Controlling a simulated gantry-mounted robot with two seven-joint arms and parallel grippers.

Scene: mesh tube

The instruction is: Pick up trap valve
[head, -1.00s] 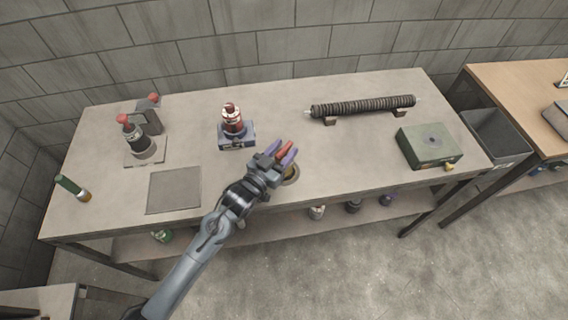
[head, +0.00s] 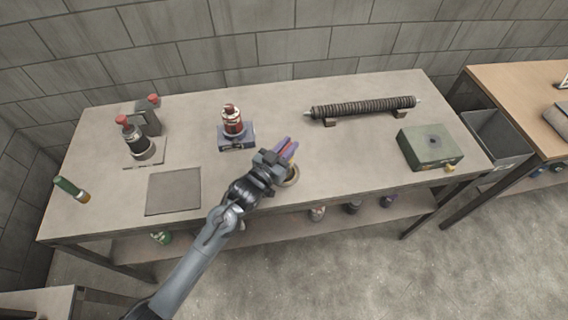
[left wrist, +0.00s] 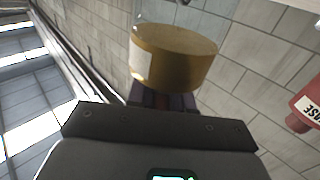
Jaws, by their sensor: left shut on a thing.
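My left gripper (head: 287,151) is over the front middle of the grey bench, its purple fingers close together with a dark red strip between them. It is shut on a piece with a wide, round brass-coloured end, apparently the trap valve; in the left wrist view the brass end (left wrist: 172,58) with a pale label sits just beyond the fingers. In the head view a brass-coloured round part (head: 291,176) shows beside the fingers. The gripper hides much of the piece, and I cannot tell whether it touches the bench. My right gripper is not in view.
A red-and-white bottle (head: 232,119) stands on a blue-grey base behind the gripper. A ribbed dark tube (head: 363,106) lies on supports at the back right. The bench's front centre-right is clear.

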